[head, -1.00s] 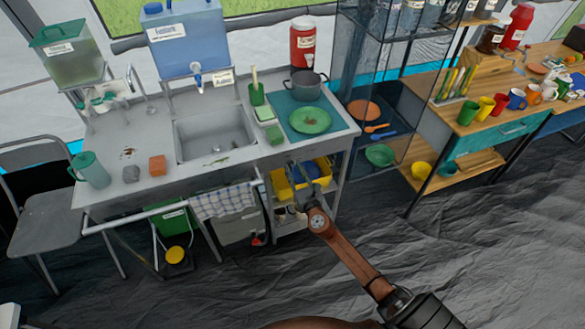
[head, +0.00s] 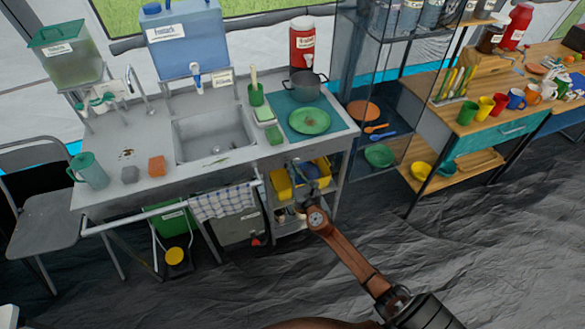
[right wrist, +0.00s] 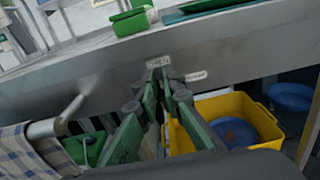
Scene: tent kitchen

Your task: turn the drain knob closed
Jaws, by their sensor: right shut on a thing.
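My right gripper (head: 296,168) reaches up from below to the front of the sink counter, under the green plate. In the right wrist view its two green fingers (right wrist: 164,76) come together at the metal front panel (right wrist: 240,48), beside two small pale labels (right wrist: 196,76). The fingers are shut on the drain knob, which they cover almost entirely; its turn angle cannot be read. The sink basin (head: 214,137) is to the left of the gripper. My left gripper is not in view.
A yellow bin (head: 281,184) with a blue item stands on the shelf close below the gripper. A towel rail with a checked towel (head: 224,202) is to the left. A pot (head: 304,84) and a green plate (head: 309,120) stand above. The floor in front is clear.

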